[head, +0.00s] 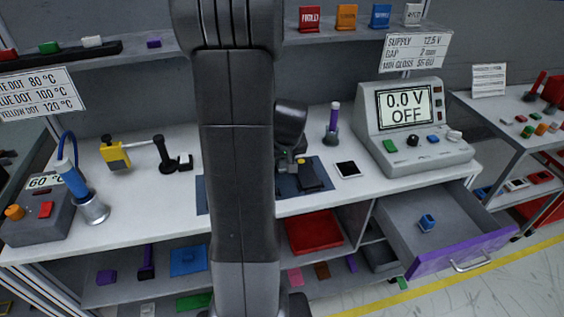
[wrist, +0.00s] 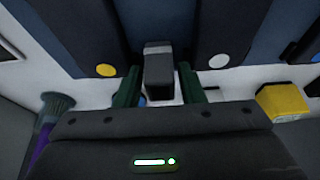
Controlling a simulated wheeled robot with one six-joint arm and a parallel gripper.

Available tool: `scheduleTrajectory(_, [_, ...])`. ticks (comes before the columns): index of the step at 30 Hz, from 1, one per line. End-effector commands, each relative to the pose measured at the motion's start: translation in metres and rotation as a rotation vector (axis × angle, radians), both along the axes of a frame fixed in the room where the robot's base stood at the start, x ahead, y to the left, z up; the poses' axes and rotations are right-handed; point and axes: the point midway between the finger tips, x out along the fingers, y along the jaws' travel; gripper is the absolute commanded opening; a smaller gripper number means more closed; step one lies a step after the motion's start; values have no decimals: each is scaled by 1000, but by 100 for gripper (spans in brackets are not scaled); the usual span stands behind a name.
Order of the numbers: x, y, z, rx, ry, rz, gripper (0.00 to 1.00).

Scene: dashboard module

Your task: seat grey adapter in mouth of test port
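My gripper (wrist: 160,80) has dark green fingers on either side of a small block, dark with a lighter grey end, which looks like the grey adapter (wrist: 159,72). The fingers appear closed on its sides. In the head view my gripper (head: 287,165) is low over the blue mat on the bench, partly behind my arm. The adapter cannot be made out there. Two dark modules flank it in the wrist view, one with a yellow dot (wrist: 105,70) and one with a white dot (wrist: 218,61). I cannot identify the test port's mouth.
A supply unit (head: 412,125) reading 0.0 V OFF stands at the bench's right. A purple-fronted drawer (head: 465,252) is open below, holding a blue item (head: 427,222). A dark tablet-like item (head: 348,169) lies right of the mat. A purple-handled tool (head: 333,122) stands behind.

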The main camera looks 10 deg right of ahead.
Motion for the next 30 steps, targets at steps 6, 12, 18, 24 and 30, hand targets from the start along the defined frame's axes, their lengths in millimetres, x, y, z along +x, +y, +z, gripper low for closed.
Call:
scheduleTrajectory(6, [2,0,-3,0,0,1,35])
scheduleTrajectory(12, [1,0,-3,0,0,1,14])
scheduleTrajectory(18, [1,0,-3,0,0,1,0])
scheduleTrajectory(24, [2,0,3,-1,-3,1,0])
scheduleTrajectory(30, [3,0,36,-1,-7,1,0])
